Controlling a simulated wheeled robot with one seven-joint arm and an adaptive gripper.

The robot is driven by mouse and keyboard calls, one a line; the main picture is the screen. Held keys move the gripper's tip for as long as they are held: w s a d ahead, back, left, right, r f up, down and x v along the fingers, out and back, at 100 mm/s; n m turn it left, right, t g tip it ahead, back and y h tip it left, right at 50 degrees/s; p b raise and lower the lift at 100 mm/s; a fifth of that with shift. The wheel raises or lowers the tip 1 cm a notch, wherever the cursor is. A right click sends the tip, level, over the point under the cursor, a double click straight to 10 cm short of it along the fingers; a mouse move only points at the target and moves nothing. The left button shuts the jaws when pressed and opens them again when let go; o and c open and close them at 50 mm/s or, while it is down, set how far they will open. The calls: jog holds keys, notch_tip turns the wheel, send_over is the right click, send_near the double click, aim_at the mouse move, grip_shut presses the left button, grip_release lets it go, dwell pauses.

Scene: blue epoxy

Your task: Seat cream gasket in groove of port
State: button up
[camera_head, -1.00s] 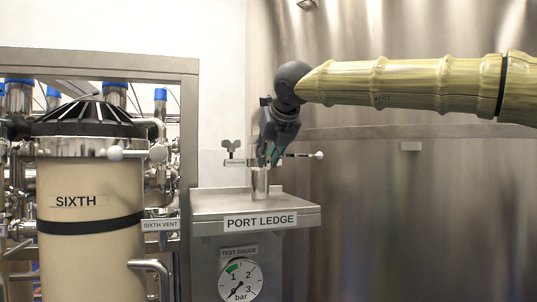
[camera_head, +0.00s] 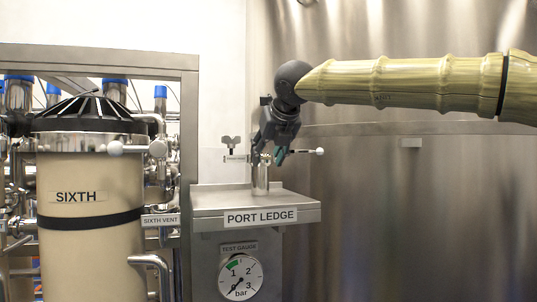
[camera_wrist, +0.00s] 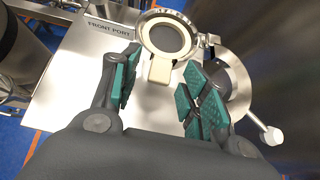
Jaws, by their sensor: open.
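The port (camera_head: 260,180) is a short upright metal tube on the port ledge. In the wrist view its round top holds the cream gasket (camera_wrist: 160,70), a ring around a dark centre with a pale tab pointing toward my gripper. The gasket lies on the port face, roughly centred; I cannot tell whether it sits fully in the groove. My gripper (camera_wrist: 160,92) is open, its green pads apart on either side of the tab and touching nothing visible. In the head view my gripper (camera_head: 270,157) is just above the port and hides its top.
An open metal clamp (camera_wrist: 238,85) with a white-tipped handle (camera_wrist: 271,136) is beside the port. The port ledge (camera_head: 210,199) has bare metal around the tube. A large cream vessel marked SIXTH (camera_head: 90,260) and piping stand to the left. A steel wall is behind.

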jog(key=shift+p+v, duration=0.4)
jog(key=shift+v, duration=2.15)
jog(key=v, duration=1.2)
